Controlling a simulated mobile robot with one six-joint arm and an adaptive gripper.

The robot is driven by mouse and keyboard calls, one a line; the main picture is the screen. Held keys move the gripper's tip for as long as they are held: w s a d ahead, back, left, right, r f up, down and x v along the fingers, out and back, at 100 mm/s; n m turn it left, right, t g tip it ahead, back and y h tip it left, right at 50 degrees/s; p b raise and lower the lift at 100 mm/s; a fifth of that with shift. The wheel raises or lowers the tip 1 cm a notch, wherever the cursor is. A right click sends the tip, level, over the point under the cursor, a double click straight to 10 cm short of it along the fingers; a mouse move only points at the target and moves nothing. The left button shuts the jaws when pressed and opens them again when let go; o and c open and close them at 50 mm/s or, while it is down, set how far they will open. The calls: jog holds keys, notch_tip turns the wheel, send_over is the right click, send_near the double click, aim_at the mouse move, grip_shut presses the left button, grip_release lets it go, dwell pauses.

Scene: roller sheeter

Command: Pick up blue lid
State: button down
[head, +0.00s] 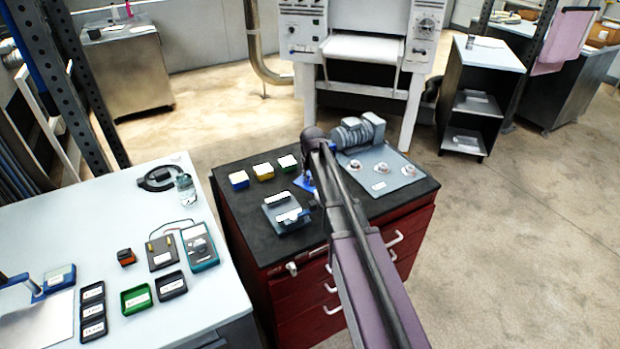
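My arm reaches over the black-topped red drawer cabinet (250,225), and its end points down near the middle of the top. My gripper (310,192) is small and mostly hidden behind my own arm. Something flat and blue (302,183), perhaps the blue lid, shows just beside it, partly covered. I cannot tell whether the gripper touches it or whether its fingers are open. A blue block with a white label (238,180) stands at the left of the cabinet top, apart from the gripper.
A yellow block (263,172) and a green block (287,163) stand beside the blue one. A grey device (286,214) sits in front. A motor (357,133) on a grey plate (385,180) is behind right. A white table (60,225) with tools stands left.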

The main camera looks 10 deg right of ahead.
jog(key=shift+r, duration=0.1)
notch_tip(320, 180, up, 10)
jog(key=p, duration=1)
dwell(0.5)
jog(key=shift+f+b, duration=0.65)
jog(key=shift+f, duration=0.1)
jog(key=shift+s, duration=0.1)
